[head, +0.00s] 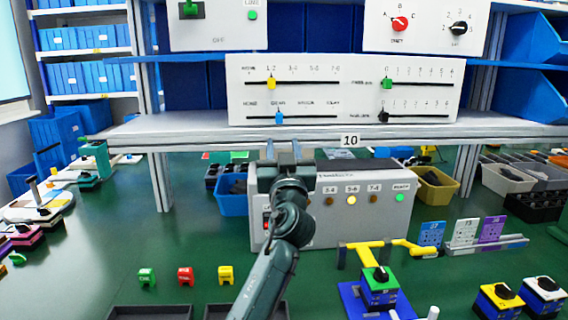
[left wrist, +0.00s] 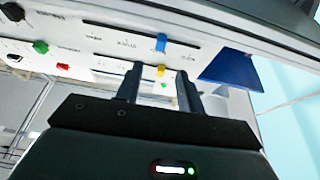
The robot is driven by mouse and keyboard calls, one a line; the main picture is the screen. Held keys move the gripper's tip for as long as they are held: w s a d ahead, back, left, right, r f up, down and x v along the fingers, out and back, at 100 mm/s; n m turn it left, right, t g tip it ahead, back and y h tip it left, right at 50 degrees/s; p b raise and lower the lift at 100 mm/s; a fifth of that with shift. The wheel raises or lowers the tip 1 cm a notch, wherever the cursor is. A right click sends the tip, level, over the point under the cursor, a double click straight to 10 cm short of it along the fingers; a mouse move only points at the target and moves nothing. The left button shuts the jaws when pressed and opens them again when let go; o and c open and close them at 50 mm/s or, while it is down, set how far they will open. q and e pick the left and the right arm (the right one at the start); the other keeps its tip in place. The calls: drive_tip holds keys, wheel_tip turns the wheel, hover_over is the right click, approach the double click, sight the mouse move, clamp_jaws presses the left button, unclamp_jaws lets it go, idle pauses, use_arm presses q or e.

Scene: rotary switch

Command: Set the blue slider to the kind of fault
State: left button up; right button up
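The blue slider (head: 279,117) is on the lower left track of the white slider panel (head: 340,100), at the second of several labels, which seems to read GEAR. In the left wrist view, the blue slider (left wrist: 161,42) shows beyond the fingertips. My left gripper (head: 283,148) is below the panel, at the shelf's front edge, with its fingers pointing up. Its two fingers (left wrist: 159,83) are apart, with nothing between them that they hold. They are apart from the blue slider. My right gripper is not in view.
The yellow slider (head: 271,83) is above the blue one, at 1-2. A green slider (head: 387,83) and a black slider (head: 383,116) are at the right. On the grey box (head: 340,228), the yellow 5-6 lamp (head: 352,199) and green READY lamp (head: 400,197) are lit.

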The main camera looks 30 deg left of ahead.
use_arm(q)
drive_tip(key=shift+v, duration=1.6)
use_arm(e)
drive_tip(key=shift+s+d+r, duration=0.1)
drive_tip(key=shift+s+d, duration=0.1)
